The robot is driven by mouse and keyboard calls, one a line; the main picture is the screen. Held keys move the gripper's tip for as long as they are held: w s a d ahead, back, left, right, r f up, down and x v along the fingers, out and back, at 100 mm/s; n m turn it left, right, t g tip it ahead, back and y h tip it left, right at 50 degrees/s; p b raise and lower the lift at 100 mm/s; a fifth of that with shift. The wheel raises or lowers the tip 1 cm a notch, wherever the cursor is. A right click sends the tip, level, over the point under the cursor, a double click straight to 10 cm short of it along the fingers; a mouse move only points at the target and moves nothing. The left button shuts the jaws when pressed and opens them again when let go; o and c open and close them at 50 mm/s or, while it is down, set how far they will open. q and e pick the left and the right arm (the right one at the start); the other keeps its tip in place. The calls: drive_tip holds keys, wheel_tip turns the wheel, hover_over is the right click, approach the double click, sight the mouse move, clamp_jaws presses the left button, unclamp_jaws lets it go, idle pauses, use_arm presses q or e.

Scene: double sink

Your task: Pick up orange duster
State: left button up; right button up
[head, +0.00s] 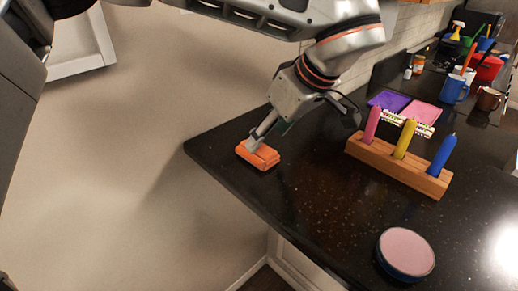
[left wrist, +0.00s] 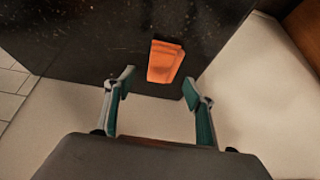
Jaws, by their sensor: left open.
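The orange duster (head: 258,155) lies near the far-left corner of the black countertop (head: 310,190). It also shows in the left wrist view (left wrist: 165,61), lying beyond the fingertips and between their lines. My left gripper (head: 268,136) is above and beside the duster in the head view, with one finger overlapping it there. In the left wrist view the left gripper (left wrist: 158,82) has its two fingers wide apart with nothing between them. Whether a finger touches the duster cannot be told. My right gripper does not show.
A wooden block (head: 400,168) with pink, yellow and blue markers stands right of the gripper. A round pink-topped tin (head: 405,254) sits near the front edge. Purple (head: 389,101) and pink pads, mugs (head: 454,88) and bottles are farther back. The counter centre is clear.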

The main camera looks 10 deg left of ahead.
sight(260, 150)
use_arm(q)
drive_tip(key=x, duration=0.5)
drive_tip(key=shift+f, duration=0.3)
drive_tip(key=c, duration=1)
